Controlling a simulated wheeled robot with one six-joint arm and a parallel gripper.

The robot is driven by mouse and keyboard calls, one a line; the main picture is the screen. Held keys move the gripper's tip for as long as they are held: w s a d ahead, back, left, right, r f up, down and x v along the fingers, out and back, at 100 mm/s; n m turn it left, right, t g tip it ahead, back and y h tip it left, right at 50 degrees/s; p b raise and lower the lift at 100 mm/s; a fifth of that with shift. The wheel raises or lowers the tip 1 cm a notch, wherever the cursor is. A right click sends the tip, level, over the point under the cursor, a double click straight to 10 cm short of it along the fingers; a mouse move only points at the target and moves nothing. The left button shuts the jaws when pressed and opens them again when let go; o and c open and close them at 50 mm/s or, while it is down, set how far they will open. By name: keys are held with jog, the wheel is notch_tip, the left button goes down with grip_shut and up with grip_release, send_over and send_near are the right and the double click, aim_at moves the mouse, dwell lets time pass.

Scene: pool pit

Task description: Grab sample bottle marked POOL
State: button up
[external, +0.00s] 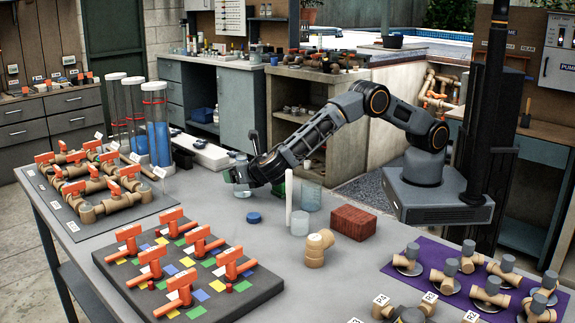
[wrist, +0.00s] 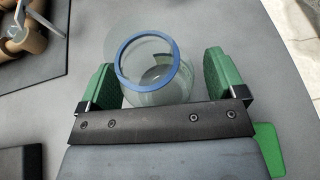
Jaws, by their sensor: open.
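A clear round bottle with a blue rim (wrist: 155,96) stands between the green fingers of my gripper (wrist: 161,80) in the wrist view. Its top looks open, and no marking can be read on it. The fingers are spread on either side of it, with a small gap at least on the right. In the external view my gripper (external: 239,177) reaches low over the grey table's far left part and mostly hides this bottle. Two other clear vessels stand to the right, one farther back (external: 311,196) and one nearer (external: 299,222). I cannot read the word POOL anywhere.
A blue cap (external: 253,218) lies in front of my gripper. A white upright rod (external: 289,190), a tan fitting (external: 317,246) and a red brick block (external: 353,222) are to the right. Tall blue-filled tubes (external: 156,125) stand left. A valve board (external: 190,270) is in front.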

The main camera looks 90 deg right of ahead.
jog(key=c, duration=1)
jog(key=shift+c, duration=0.4)
jog(key=shift+r, duration=0.1)
